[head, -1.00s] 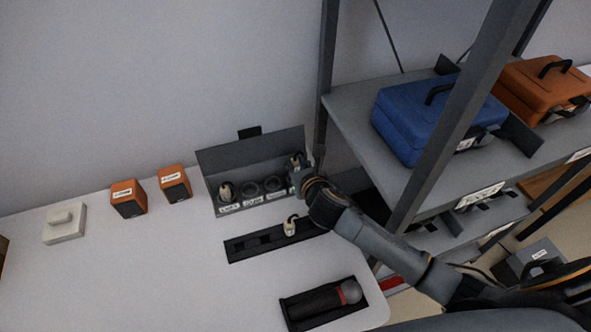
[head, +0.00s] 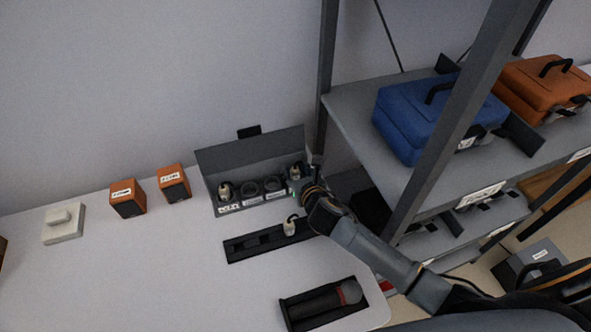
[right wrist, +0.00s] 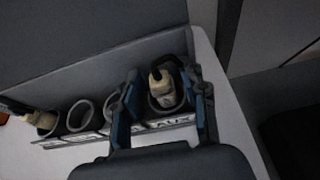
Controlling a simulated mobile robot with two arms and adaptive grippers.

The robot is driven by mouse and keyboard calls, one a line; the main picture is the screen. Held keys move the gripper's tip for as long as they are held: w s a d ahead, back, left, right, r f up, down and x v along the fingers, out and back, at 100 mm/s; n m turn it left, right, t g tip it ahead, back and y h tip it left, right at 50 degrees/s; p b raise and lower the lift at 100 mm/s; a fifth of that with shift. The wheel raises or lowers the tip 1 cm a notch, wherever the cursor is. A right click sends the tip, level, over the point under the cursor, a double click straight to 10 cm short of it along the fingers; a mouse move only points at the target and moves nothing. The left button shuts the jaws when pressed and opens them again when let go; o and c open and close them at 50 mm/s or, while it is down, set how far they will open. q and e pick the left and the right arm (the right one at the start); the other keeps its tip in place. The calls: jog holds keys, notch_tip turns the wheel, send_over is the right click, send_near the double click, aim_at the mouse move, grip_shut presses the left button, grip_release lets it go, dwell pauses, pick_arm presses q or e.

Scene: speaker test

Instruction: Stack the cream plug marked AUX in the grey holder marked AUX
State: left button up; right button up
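A cream plug (head: 295,172) with a dark cable stands in the rightmost grey holder of the row; it also shows in the right wrist view (right wrist: 161,88). That grey holder (right wrist: 179,105) is a round cup, with a label below it that reads AUX. The plug's own marking cannot be read. My right gripper (head: 297,188) is at this holder. In the right wrist view its two blue-padded fingers (right wrist: 163,112) stand apart on either side of the plug and cup, with gaps to the plug. My left gripper is not in view.
Another cream plug (head: 225,191) sits in the leftmost holder; the middle holders look empty. A third plug (head: 290,226) stands in a black strip (head: 240,250) in front. A microphone (head: 325,300) lies nearer. A shelf post (head: 326,90) rises close on the right.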

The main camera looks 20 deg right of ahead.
jog(key=shift+r, duration=0.1)
jog(key=shift+r, duration=0.3)
jog(key=v, duration=1.2)
jog(key=shift+p, duration=0.35)
